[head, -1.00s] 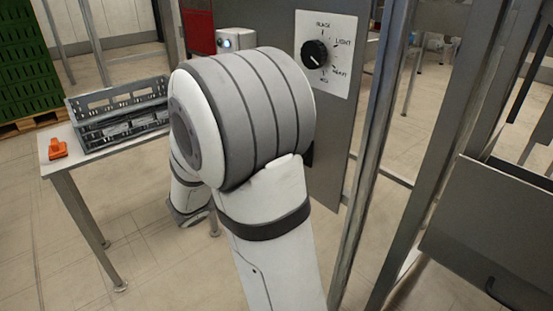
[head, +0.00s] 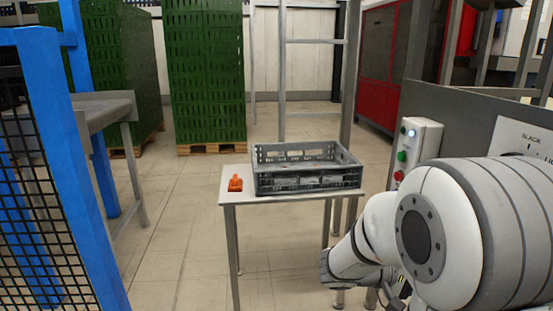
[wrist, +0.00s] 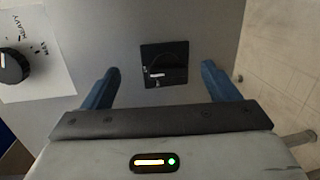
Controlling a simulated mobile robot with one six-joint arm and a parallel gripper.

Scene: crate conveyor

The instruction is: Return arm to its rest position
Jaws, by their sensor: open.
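My gripper (wrist: 160,70) is open in the wrist view, its two blue fingers apart with nothing held between them. It faces a grey panel (wrist: 110,35) with a black square fitting (wrist: 164,64) that shows between the fingers. I cannot tell the exact distance to the panel. A black knob (wrist: 12,66) on a white label is at the left edge of the wrist view. In the head view my arm (head: 470,235) is bent at the lower right beside the panel, and my gripper cannot be made out there.
A small table (head: 232,196) holds a grey crate (head: 308,182) and an orange object (head: 235,183). A control box (head: 413,150) with buttons is on the panel. A blue frame with mesh (head: 65,150) stands at left. Green crate stacks (head: 205,80) are behind. Floor between is clear.

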